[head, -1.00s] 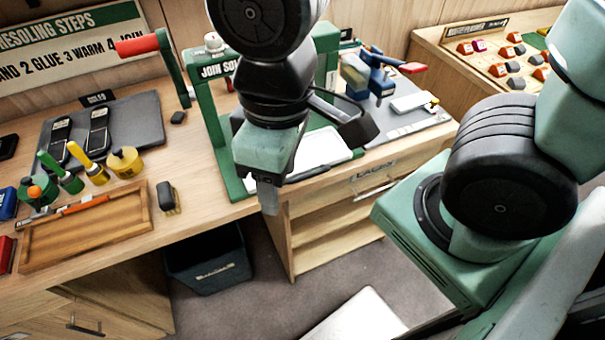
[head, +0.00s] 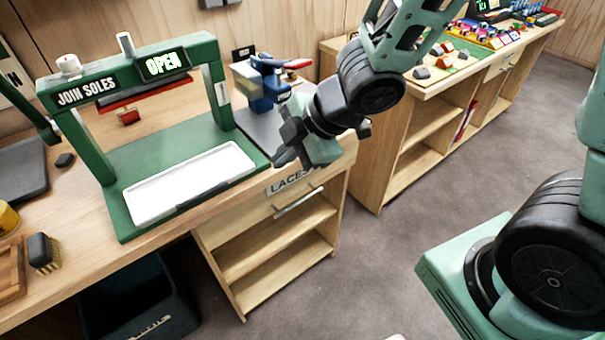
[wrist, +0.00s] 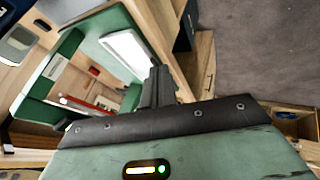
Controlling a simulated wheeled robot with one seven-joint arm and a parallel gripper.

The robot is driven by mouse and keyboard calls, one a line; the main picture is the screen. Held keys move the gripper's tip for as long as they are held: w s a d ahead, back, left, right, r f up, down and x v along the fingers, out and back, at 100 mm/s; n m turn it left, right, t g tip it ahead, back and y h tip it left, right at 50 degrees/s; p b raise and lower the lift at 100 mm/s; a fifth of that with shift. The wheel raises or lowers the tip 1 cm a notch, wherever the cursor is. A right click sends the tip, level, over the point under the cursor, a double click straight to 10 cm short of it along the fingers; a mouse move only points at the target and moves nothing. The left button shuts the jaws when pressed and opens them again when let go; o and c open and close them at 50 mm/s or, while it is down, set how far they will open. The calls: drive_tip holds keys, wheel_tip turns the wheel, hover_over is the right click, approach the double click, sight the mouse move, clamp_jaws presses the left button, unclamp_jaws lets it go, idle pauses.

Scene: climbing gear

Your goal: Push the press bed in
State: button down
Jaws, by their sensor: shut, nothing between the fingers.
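The press is a green frame (head: 219,80) labelled "JOIN SOLES", with a lit sign (head: 163,62) reading "OPEN". Its white press bed (head: 190,178) lies on the green base, with a dark handle strip along its front edge near the table's front. The bed also shows in the wrist view (wrist: 127,52). A red bar with a red block hangs under the frame's top. My gripper (head: 282,162) is shut and empty, to the right of the bed, above the table's front edge near the "LACES" drawer. In the wrist view, my closed fingers (wrist: 157,84) are just beside the bed.
A blue device with a red handle (head: 268,82) stands on a grey mat right of the press. A brush (head: 43,252) lies left of it. The "LACES" drawer handle (head: 299,202) sticks out below. Open floor (head: 400,240) lies in front of the table.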

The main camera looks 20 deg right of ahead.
sight(251, 171)
drive_tip(key=shift+w+a+f+b, duration=0.1)
drive_tip(key=shift+w+a+f, duration=0.7)
drive_tip(key=shift+w+f, duration=0.5)
drive_tip(key=shift+w+a+f+b, duration=0.1)
drive_tip(key=shift+w+a+f, duration=0.85)
drive_tip(key=shift+f, duration=0.5)
drive_tip(key=shift+w+a+f+b, duration=0.1)
drive_tip(key=shift+w+a+f, duration=0.6)
drive_tip(key=shift+w+f, duration=0.65)
drive_tip(key=shift+s+f, duration=0.1)
